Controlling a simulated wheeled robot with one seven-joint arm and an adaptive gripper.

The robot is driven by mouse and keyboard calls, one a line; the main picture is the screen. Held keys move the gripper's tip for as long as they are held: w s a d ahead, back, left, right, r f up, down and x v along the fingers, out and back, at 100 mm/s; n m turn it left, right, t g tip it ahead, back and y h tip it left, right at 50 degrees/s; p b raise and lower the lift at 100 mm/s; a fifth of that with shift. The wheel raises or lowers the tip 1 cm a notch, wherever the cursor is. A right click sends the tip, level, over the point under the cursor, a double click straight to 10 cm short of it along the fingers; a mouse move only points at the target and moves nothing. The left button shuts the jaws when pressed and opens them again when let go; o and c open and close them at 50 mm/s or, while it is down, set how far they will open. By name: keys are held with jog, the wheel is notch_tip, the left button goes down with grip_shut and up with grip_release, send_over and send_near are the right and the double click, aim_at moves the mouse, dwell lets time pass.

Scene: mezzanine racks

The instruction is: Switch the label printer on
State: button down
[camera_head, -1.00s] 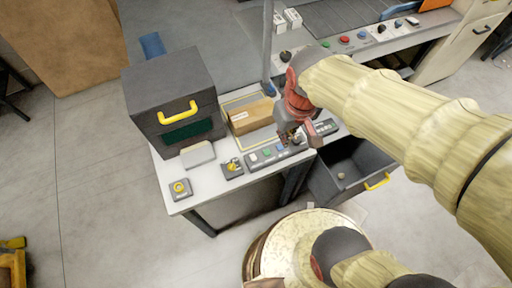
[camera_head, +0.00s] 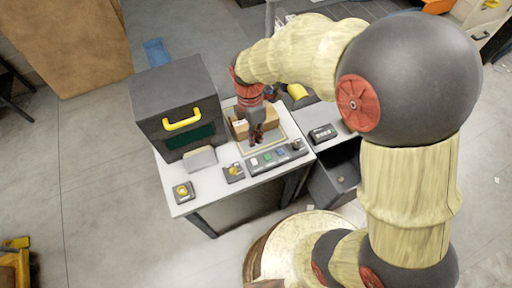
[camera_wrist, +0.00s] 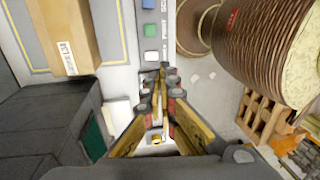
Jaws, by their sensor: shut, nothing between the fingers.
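A dark grey cabinet-like machine (camera_head: 178,105) with a yellow handle and dark green window stands at the left of the white table; I cannot tell whether it is the label printer. A grey control strip (camera_head: 277,157) with white, green and blue buttons and a dark knob lies along the table's front edge. Its blue and green buttons (camera_wrist: 150,30) show in the wrist view. A small switch box (camera_head: 233,172) with a yellow knob sits left of the strip. My gripper (camera_head: 257,138) is shut and empty, pointing down above the table between the carton and the strip.
A brown carton (camera_head: 266,122) lies in a yellow-outlined area behind my gripper. Another small box (camera_head: 183,191) with a yellow button sits at the front left corner. A pale sloped block (camera_head: 200,159) stands before the machine. A dark open bin (camera_head: 335,178) is right of the table.

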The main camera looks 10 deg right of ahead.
aim_at(254, 162)
jog(key=f, duration=0.4)
jog(key=s+f+b, duration=0.1)
jog(key=f, duration=0.3)
jog(key=s+f, duration=0.1)
jog(key=f, duration=0.3)
jog(key=shift+d+f+b, duration=0.25)
jog(key=shift+f+b, duration=0.1)
jog(key=shift+f, duration=0.05)
